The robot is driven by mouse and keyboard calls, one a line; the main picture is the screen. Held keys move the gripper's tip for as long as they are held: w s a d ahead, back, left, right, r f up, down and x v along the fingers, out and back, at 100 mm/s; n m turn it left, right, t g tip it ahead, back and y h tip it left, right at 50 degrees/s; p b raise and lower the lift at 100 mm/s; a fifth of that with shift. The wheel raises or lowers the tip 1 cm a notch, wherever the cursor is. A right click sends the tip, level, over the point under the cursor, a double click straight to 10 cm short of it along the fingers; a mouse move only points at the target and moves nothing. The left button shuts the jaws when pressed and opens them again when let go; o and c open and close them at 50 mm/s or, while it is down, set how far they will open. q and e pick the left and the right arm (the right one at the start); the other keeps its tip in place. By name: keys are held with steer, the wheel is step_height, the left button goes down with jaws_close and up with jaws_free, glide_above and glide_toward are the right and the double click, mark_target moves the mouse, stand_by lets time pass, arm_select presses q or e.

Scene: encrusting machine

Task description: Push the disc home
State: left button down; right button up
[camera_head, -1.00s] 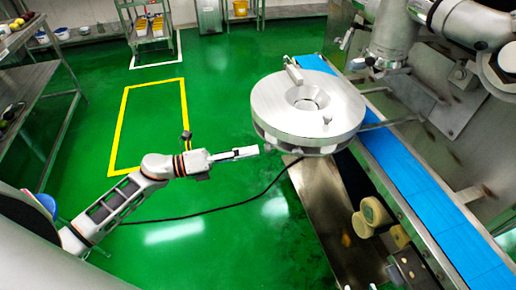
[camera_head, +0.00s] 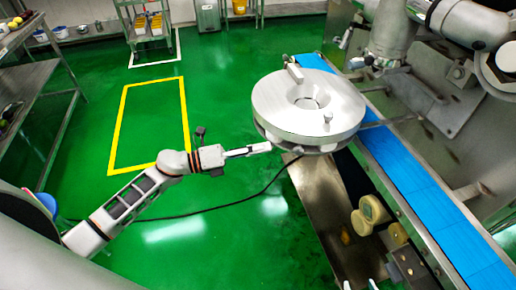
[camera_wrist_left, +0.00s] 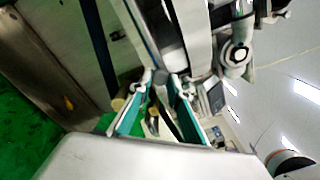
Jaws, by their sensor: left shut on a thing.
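The disc (camera_head: 340,107), a thick round metal plate with a central hole and a raised block on its far edge, sits in the middle of the head view beside the blue conveyor. My left gripper (camera_head: 268,147) reaches from the left to the disc's near left underside. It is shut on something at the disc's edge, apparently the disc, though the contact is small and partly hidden. In the left wrist view its teal-padded fingers (camera_wrist_left: 157,88) point at grey metal parts.
The blue conveyor (camera_head: 420,180) runs along the right of the disc. A steel panel (camera_head: 325,215) and round yellowish knobs (camera_head: 372,212) lie below it. A black cable (camera_head: 235,204) crosses the green floor. The floor at left is open.

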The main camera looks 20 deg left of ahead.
arm_select(q)
steer(key=x, duration=0.9)
steer(key=shift+w+d, duration=0.15)
steer(key=c, duration=1.9)
jaws_free()
steer(key=v, duration=1.2)
